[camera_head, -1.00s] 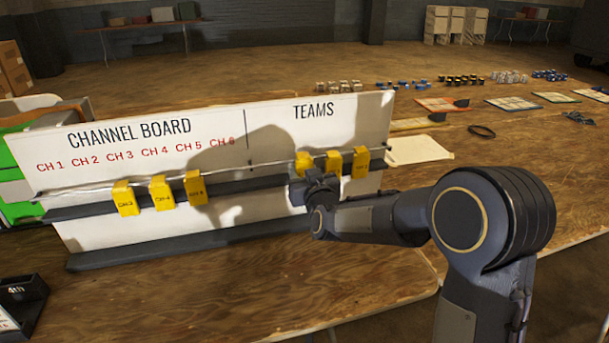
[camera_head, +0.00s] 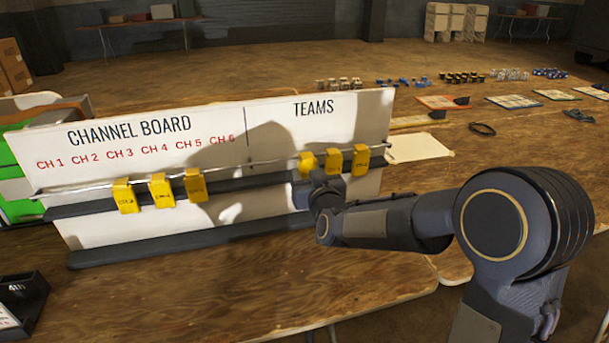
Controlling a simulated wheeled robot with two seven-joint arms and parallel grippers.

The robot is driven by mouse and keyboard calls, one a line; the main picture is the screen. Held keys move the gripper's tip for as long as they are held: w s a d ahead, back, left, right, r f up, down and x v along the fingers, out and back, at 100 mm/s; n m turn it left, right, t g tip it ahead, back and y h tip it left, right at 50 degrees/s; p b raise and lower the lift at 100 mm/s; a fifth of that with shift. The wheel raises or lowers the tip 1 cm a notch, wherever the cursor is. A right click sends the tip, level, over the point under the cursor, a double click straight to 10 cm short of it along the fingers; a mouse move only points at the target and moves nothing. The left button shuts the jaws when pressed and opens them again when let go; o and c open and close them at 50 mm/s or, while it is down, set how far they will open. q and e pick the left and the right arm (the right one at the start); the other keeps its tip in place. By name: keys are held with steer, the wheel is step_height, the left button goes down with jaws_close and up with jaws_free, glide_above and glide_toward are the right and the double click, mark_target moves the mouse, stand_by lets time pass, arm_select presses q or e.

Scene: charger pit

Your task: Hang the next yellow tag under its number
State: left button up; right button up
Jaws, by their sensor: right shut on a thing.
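The white channel board (camera_head: 110,228) stands on the table, with red labels CH 1 to CH 6 at left and TEAMS at right. Three yellow tags hang from its rail: one below CH 3 (camera_head: 124,196), one below CH 4 (camera_head: 161,191) and one below CH 5 (camera_head: 195,185). Under TEAMS are a left yellow tag (camera_head: 306,162), a middle one (camera_head: 333,160) and a right one (camera_head: 361,160). My right gripper (camera_head: 309,185) is at the left TEAMS tag and shut on it; its fingers are mostly hidden by the wrist. My left gripper is out of view.
A thin rail (camera_head: 240,167) and dark ledges (camera_head: 240,190) run along the board. A black holder (camera_head: 24,300) stands at the front left. A paper sheet (camera_head: 420,147) and several small parts lie to the right and behind. The table front (camera_head: 230,290) is clear.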

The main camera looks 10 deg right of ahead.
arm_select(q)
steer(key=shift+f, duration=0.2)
arm_select(e)
steer(key=s, duration=0.7)
steer(key=shift+d, duration=0.1)
